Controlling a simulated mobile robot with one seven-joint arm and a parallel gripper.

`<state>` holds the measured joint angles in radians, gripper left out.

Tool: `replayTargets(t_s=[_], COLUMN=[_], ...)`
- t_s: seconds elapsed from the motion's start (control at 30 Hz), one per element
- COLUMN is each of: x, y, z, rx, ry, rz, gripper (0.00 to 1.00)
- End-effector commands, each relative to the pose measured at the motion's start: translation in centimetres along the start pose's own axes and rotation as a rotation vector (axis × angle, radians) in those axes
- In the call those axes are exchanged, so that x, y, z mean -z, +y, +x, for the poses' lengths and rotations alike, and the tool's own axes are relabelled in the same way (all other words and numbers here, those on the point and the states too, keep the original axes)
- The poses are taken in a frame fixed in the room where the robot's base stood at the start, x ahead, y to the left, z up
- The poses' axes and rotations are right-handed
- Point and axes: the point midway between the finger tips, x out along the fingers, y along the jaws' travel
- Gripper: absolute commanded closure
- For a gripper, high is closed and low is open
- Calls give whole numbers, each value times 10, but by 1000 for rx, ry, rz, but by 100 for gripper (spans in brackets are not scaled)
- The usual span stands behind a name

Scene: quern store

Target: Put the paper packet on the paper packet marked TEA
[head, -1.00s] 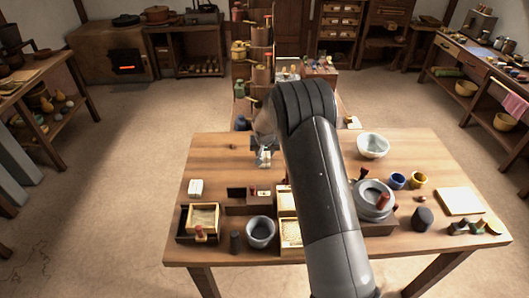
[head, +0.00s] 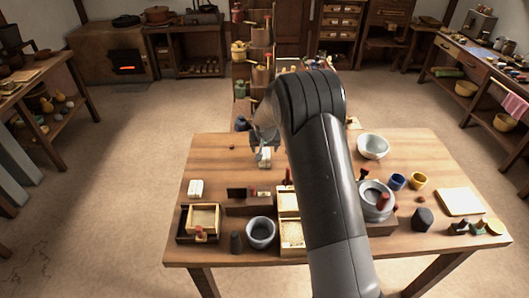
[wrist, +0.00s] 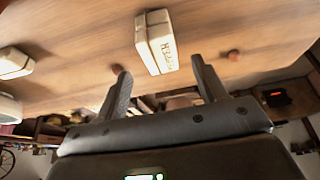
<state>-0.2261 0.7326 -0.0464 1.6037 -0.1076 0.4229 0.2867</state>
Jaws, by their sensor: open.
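A pale paper packet (head: 264,160) stands on the table just below my gripper (head: 264,138). In the wrist view this packet (wrist: 157,42) lies beyond my open fingers (wrist: 160,85), apart from them. It has dark lettering on one face, too small and tilted for me to read surely. A second pale packet (head: 195,188) is on the table to the left; a pale packet also shows at the left edge of the wrist view (wrist: 14,62). I cannot tell which one is marked TEA. My gripper is open and holds nothing.
To the right are a pale bowl (head: 373,146), a blue cup (head: 397,181) and a white slab (head: 460,202). The table's back left is mostly clear.

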Motion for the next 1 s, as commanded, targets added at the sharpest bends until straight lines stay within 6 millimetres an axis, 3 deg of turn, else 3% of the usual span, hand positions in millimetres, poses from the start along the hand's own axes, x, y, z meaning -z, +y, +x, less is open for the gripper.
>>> replayTargets(t_s=[0.1, 0.3, 0.73, 0.87, 1.0], x=[1, 1, -1, -5, -21], y=[0, 0, 3, 15, 34], z=[-26, -60, -88, -125, -182], rx=[1, 0, 0, 3, 6], ry=[4, 2, 3, 13, 23], rz=[0, 0, 2, 7, 14], gripper=[35, 35, 35, 35, 35])
